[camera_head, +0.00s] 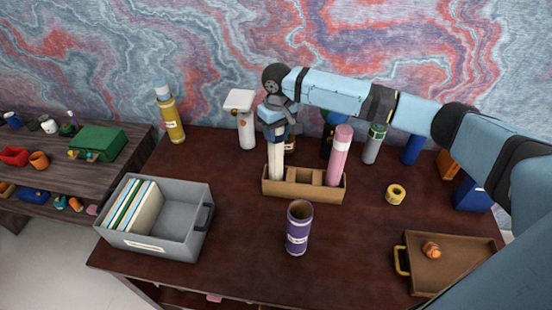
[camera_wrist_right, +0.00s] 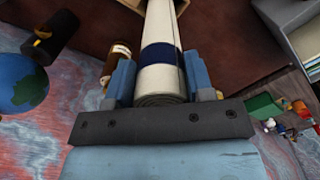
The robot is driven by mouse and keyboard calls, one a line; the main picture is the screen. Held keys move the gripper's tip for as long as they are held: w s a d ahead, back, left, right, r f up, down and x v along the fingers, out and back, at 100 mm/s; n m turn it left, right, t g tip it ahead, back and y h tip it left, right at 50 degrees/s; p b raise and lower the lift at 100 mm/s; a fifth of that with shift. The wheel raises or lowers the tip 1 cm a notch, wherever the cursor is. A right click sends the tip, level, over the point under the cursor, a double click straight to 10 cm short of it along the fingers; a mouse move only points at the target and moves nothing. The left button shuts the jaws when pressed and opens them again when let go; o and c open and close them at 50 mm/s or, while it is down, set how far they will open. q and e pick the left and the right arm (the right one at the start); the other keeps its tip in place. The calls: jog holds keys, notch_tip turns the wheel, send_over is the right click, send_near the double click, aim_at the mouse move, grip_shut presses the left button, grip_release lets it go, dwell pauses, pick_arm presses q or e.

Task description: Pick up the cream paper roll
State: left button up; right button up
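The cream paper roll (camera_head: 276,165) stands upright in the left compartment of a brown wooden holder (camera_head: 315,193). It has a dark blue band, which shows in the right wrist view, where the roll (camera_wrist_right: 160,80) runs between the fingers. My right gripper (camera_head: 277,134) is at the roll's upper part, coming from above. Its fingers, also seen in the right wrist view (camera_wrist_right: 160,75), press against both sides of the roll. The roll's foot is hidden inside the holder. My left gripper is not in view.
A pink roll (camera_head: 340,155) stands in the holder's right compartment. A purple can (camera_head: 298,228) stands in front. A grey bin (camera_head: 190,225) with books is at left, a wooden tray (camera_head: 450,272) at right. A white sprayer (camera_head: 241,118) and several bottles stand behind.

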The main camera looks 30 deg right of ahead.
jog(key=c, duration=0.4)
jog(key=shift+r, duration=0.15)
